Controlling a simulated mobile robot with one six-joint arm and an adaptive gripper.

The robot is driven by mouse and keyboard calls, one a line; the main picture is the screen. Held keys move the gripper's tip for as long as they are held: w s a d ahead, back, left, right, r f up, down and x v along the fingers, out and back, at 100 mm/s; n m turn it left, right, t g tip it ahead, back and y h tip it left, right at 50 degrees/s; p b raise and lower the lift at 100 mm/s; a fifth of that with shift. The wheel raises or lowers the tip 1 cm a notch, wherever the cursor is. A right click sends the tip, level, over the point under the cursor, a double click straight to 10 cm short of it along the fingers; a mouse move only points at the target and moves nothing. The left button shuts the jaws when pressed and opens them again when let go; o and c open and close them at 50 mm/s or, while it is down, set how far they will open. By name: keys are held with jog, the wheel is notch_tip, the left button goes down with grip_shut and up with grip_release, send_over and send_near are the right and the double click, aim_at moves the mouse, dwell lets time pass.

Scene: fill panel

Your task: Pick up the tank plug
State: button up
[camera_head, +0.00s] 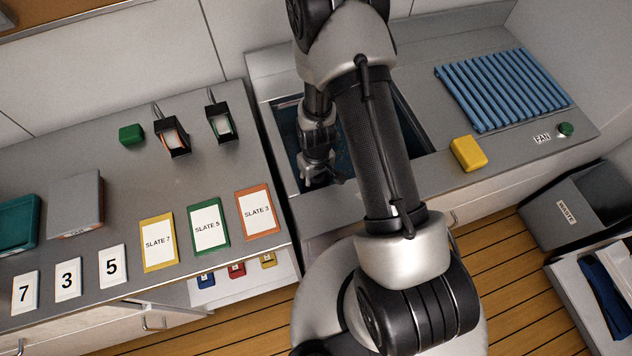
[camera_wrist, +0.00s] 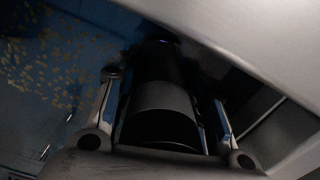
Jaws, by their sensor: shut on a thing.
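My gripper (camera_head: 322,180) reaches down inside the sunken tank (camera_head: 287,128), close to its front wall. In the wrist view my gripper (camera_wrist: 166,92) has its two fingers on either side of a dark, rounded cylinder (camera_wrist: 160,112), which looks like the tank plug. The fingers are shut on it. The far end of the plug is lost in shadow, so I cannot tell whether it touches the tank floor. In the head view the plug is hidden by my gripper and arm.
The tank's blue interior (camera_wrist: 45,70) has yellowish flecks. A pale wall or rim (camera_wrist: 255,50) lies close on the right in the wrist view. A yellow block (camera_head: 468,153) and a blue slatted rack (camera_head: 502,90) sit right of the tank; slate cards (camera_head: 209,225) lie left.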

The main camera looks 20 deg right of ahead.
jog(key=c, duration=0.4)
jog(key=shift+o, duration=0.2)
jog(key=shift+r, duration=0.1)
